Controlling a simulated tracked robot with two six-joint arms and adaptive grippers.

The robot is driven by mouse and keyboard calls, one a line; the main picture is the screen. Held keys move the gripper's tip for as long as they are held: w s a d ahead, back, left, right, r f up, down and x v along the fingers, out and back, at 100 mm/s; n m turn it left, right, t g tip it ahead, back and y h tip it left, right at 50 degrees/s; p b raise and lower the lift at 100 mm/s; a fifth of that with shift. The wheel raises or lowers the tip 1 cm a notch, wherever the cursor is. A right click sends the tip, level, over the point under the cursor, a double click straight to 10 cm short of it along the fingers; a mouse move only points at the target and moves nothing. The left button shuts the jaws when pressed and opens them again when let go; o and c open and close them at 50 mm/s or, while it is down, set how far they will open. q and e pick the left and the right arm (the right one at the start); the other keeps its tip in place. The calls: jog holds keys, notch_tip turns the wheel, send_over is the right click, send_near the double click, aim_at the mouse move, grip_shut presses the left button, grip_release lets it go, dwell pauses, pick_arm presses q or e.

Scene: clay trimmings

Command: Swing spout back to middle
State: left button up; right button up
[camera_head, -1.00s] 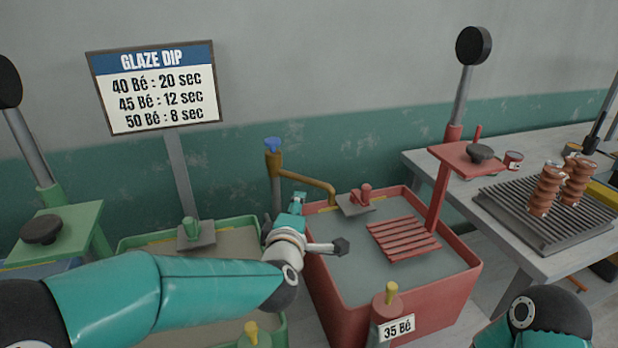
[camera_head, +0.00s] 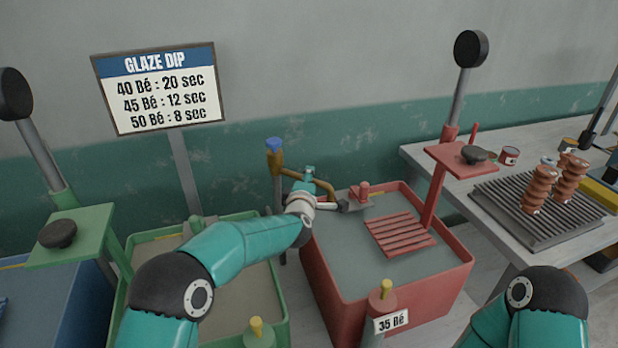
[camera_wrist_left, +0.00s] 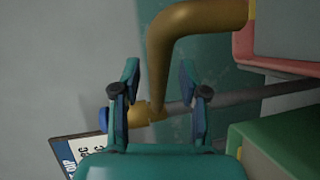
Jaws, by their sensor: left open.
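The ochre spout (camera_head: 321,184) comes off a grey standpipe (camera_head: 276,188) with a blue knob (camera_head: 273,144) and points right, its end by the red tub's (camera_head: 335,290) back left corner. My left gripper (camera_head: 309,172) is at the spout and hides part of it. In the left wrist view the left gripper (camera_wrist_left: 159,76) is open. The spout (camera_wrist_left: 160,55) shows between its fingers there, with no clear grip on it; contact cannot be told. My right arm shows at the lower right; its gripper is out of view.
A green tub (camera_head: 268,296) stands left of the red tub, with a "GLAZE DIP" sign (camera_head: 160,88) behind it. The red tub has a slatted rack (camera_head: 400,235) and a red post (camera_head: 438,195). A grey table (camera_head: 425,160) with ribbed red-brown pieces (camera_head: 538,188) stands at the right.

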pick_arm(q)
jog(key=shift+w, duration=0.15)
grip_shut()
jog(key=shift+f, duration=0.1)
dwell(0.3)
